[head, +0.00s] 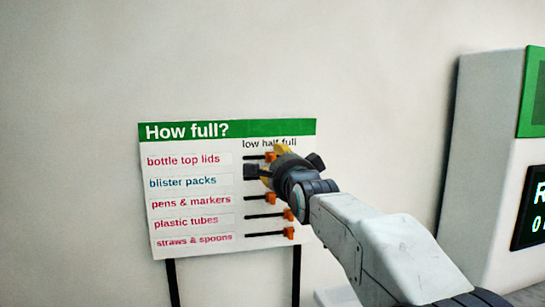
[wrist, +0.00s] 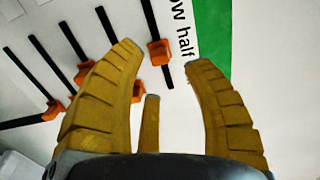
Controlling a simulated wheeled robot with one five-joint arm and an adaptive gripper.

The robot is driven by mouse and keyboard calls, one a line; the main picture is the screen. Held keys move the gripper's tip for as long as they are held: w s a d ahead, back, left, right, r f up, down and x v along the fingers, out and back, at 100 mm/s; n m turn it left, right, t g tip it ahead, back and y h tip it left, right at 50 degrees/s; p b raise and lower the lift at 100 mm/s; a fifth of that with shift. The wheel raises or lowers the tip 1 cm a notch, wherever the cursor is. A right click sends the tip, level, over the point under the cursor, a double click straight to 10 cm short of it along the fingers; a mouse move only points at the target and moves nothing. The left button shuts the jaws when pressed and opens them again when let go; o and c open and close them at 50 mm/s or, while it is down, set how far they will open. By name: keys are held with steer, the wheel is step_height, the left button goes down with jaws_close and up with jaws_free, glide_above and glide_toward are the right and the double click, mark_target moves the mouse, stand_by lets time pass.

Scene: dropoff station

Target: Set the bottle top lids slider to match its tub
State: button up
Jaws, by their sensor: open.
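The white "How full?" board (head: 190,195) stands against the wall in the head view. Its top row is labelled bottle top lids, and that row's orange slider knob (head: 270,157) sits about under "half". In the wrist view this knob (wrist: 159,52) is on the track nearest the green header, between my fingertips in the picture. My gripper (wrist: 167,55) is open, its yellow fingers apart on either side of the knob; I cannot tell whether they touch it. In the head view my gripper (head: 268,163) covers part of the blister packs row. No tub of lids is identifiable.
Lower knobs for pens & markers (head: 270,199), plastic tubes (head: 288,214) and straws & spoons (head: 289,232) sit close below. The blister packs knob (wrist: 137,92) is partly behind my left finger. A grey cabinet (head: 490,170) with screens stands right. Wall left of the board is clear.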

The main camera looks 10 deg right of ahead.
mark_target(272, 159)
steer(key=shift+w+p, duration=1.1)
steer(key=shift+w, duration=1.6)
steer(key=shift+o, duration=0.3)
jaws_close()
steer(key=shift+f, duration=0.1)
